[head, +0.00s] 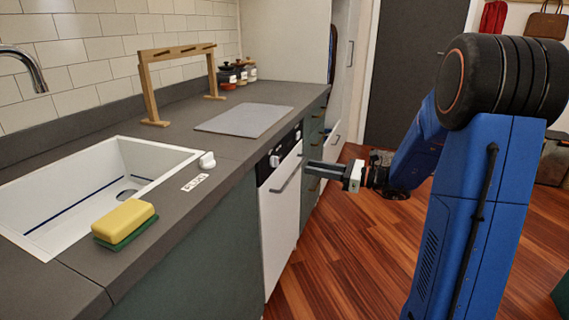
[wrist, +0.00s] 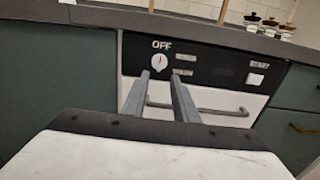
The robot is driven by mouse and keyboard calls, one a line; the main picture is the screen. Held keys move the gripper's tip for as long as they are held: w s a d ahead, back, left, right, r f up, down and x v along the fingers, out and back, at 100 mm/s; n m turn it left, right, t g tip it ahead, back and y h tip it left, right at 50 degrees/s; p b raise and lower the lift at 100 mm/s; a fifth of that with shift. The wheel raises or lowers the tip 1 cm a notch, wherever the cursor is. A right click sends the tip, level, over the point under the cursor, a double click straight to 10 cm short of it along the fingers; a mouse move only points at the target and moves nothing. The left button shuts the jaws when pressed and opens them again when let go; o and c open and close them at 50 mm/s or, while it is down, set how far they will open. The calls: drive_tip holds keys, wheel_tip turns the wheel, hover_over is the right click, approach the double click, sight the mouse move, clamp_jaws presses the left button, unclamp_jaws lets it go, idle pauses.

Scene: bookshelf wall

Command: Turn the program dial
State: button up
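The program dial (wrist: 159,62) is a round white knob with a red mark, on the black control panel (wrist: 205,64) of the white dishwasher (head: 281,210). The mark points up toward the printed word OFF. In the head view the dial (head: 274,161) shows on the panel's front edge. My gripper (head: 312,169) is in front of the panel, with its fingers pointing at it. In the wrist view my gripper (wrist: 160,84) has its two fingers apart with nothing between them. The fingertips are just below the dial and appear short of it.
A START button (wrist: 255,79) sits at the panel's right. A handle bar (head: 287,172) crosses the dishwasher door below the panel. The counter (head: 235,147) overhangs above, holding a grey mat (head: 245,119) and a sponge (head: 125,220). Wooden floor in front is clear.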

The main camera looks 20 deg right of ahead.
sight(275, 162)
drive_tip(key=x, duration=1.1)
drive_tip(key=shift+c, duration=0.7)
clamp_jaws()
